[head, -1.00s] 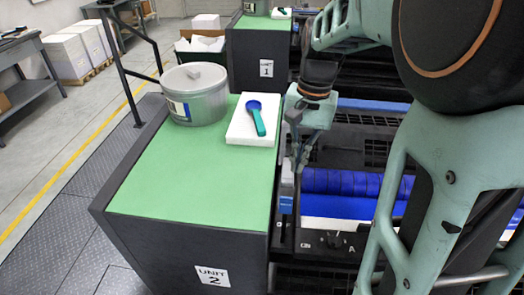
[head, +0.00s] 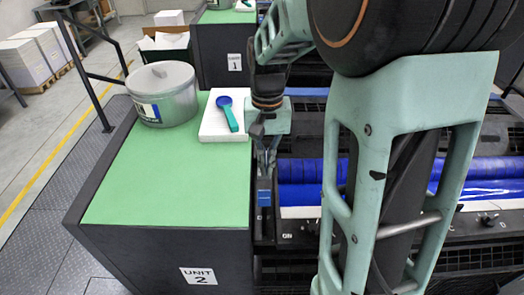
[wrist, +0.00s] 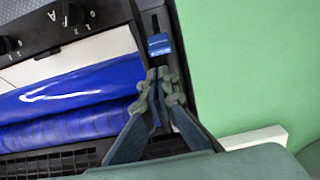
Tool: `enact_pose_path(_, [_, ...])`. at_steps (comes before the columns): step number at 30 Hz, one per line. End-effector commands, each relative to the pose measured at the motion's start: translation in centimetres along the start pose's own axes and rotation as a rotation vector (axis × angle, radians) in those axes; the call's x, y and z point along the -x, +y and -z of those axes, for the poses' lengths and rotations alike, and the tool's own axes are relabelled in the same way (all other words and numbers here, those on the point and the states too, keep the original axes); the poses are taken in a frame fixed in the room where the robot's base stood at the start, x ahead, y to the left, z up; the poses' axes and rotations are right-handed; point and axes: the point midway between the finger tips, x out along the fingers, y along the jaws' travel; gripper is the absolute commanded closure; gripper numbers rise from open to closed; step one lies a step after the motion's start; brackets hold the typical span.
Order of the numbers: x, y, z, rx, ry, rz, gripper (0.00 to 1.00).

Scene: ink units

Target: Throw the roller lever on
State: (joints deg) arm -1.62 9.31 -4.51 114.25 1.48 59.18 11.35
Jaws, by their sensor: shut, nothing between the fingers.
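The roller lever's blue handle (head: 264,197) sits in a narrow dark slot beside unit 2's green top. In the wrist view the blue handle (wrist: 160,45) carries small white lettering. An ON mark (head: 258,237) lies at the slot's near end, away from the handle. My gripper (head: 266,172) is shut and empty, pointing down just behind the handle. In the wrist view its fingertips (wrist: 160,76) are together over the slot, close to the handle. I cannot tell whether they touch it.
Blue rollers (wrist: 75,95) lie beside the slot. Knobs (wrist: 70,14) sit on the front panel. The green top (head: 160,190) holds a lidded tub (head: 163,97) and a white block (head: 222,126) bearing a blue-and-teal scoop (head: 228,112). Its front half is clear.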

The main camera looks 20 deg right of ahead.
Motion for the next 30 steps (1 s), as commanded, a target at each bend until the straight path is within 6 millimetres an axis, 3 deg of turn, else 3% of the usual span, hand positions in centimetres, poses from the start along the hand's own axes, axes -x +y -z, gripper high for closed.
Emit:
enact_pose_path(6, [-3.8, 0.0, -0.1, 0.000, -0.003, -0.001, 1.00])
enact_pose_path(12, [-5.5, 0.0, 0.0, 0.000, 0.000, 0.001, 1.00])
enact_pose_path(30, [-5.7, -0.2, 0.3, 0.000, 0.013, 0.001, 1.00])
